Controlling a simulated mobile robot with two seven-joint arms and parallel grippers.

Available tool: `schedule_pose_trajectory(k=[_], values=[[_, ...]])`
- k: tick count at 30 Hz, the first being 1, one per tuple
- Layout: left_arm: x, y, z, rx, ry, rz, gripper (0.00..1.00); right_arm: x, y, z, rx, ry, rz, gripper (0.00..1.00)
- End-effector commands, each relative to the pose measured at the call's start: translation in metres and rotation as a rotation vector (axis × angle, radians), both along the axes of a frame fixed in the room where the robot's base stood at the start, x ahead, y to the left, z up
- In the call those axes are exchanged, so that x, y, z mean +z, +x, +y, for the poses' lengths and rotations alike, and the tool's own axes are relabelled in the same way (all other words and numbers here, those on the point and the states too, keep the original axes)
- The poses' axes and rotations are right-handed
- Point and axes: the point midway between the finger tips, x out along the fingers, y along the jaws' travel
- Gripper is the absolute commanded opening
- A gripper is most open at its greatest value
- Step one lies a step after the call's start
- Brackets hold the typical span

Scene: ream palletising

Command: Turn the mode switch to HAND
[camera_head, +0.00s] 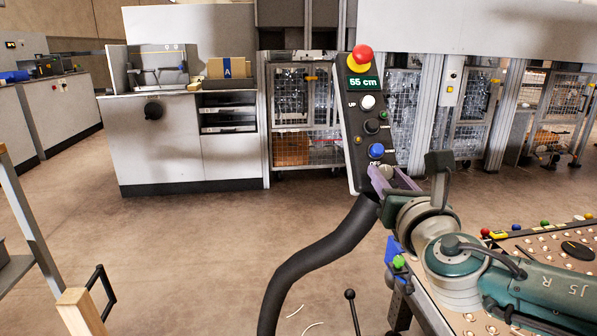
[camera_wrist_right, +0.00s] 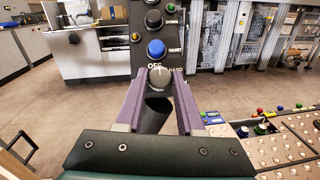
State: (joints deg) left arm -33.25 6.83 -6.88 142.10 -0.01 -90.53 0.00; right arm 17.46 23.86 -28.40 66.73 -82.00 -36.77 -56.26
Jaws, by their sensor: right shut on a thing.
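The mode switch (camera_wrist_right: 158,78) is a grey knob at the bottom of a dark hanging control panel (camera_head: 362,110). The words OFF and HAND are printed just above it in the right wrist view, HAND to the right. My right gripper (camera_head: 384,176) has its purple fingers on both sides of the knob and is shut on it; the fingers also show in the right wrist view (camera_wrist_right: 159,72). The knob is partly hidden by the fingers in the head view. I cannot tell which way its pointer faces. My left gripper is not in view.
Above the switch are a blue RESET button (camera_head: 376,150), a black button (camera_head: 372,126), a white UP button (camera_head: 368,102), a "55 cm" display (camera_head: 363,84) and a red mushroom button (camera_head: 362,54). A studded table (camera_head: 475,321) stands at right.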

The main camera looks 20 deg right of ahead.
Motion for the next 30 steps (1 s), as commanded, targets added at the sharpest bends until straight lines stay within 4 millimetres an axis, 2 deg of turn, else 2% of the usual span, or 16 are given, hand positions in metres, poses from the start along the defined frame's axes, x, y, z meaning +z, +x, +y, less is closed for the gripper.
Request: schedule_pose_trajectory(k=[11, 30], values=[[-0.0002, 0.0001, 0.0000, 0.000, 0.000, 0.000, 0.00, 0.0009, 0.0010, 0.0023, -0.081, 0.097, -0.026, 0.00], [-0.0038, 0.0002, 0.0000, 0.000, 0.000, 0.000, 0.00, 0.0028, 0.0039, 0.0060, -0.402, 0.470, -0.114, 0.00]])
